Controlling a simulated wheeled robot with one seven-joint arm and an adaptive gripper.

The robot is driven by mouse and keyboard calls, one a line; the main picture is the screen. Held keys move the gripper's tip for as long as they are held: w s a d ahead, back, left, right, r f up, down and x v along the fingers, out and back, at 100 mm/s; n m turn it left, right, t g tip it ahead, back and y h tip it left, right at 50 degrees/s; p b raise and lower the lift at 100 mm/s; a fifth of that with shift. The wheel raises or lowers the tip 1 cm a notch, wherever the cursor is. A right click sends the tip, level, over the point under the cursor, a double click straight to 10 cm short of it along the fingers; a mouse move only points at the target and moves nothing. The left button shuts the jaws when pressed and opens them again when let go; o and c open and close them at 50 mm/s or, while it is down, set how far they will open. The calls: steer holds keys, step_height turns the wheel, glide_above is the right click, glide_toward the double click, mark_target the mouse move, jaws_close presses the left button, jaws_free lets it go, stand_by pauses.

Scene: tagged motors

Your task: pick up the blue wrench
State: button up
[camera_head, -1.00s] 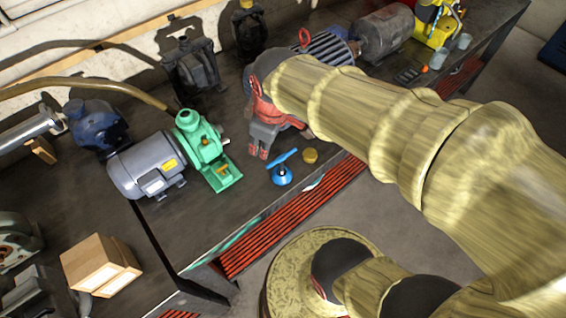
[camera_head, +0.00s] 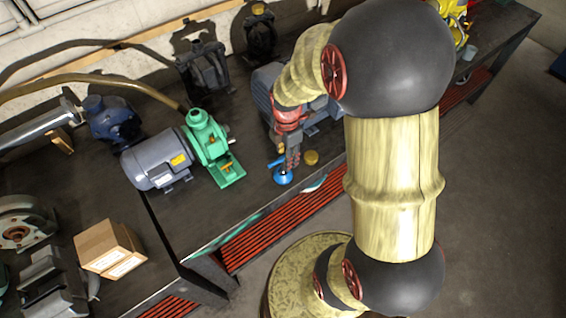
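The blue wrench (camera_head: 275,163) is near the front edge of the dark workbench (camera_head: 215,228), by a blue round piece (camera_head: 283,179). In the head view they look like one small blue shape, and I cannot tell whether they are joined. My gripper (camera_head: 291,163) points down, with its red and dark fingers right at the wrench's right end and covering part of it. I cannot tell whether the fingers touch the wrench, or whether they are open or shut.
A small yellow-brown round piece (camera_head: 311,157) lies just right of my gripper. A green pump (camera_head: 212,150) and a grey motor (camera_head: 156,163) stand to the left. A cardboard box (camera_head: 108,249) is at lower left. Bench surface between the pump and the wrench is clear.

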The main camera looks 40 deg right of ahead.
mark_target(283, 171)
steer(key=f, duration=0.4)
steer(key=shift+w+a+b, duration=0.35)
steer(key=shift+a, duration=0.05)
steer(key=shift+f, duration=0.5)
steer(key=c, duration=0.8)
jaws_close()
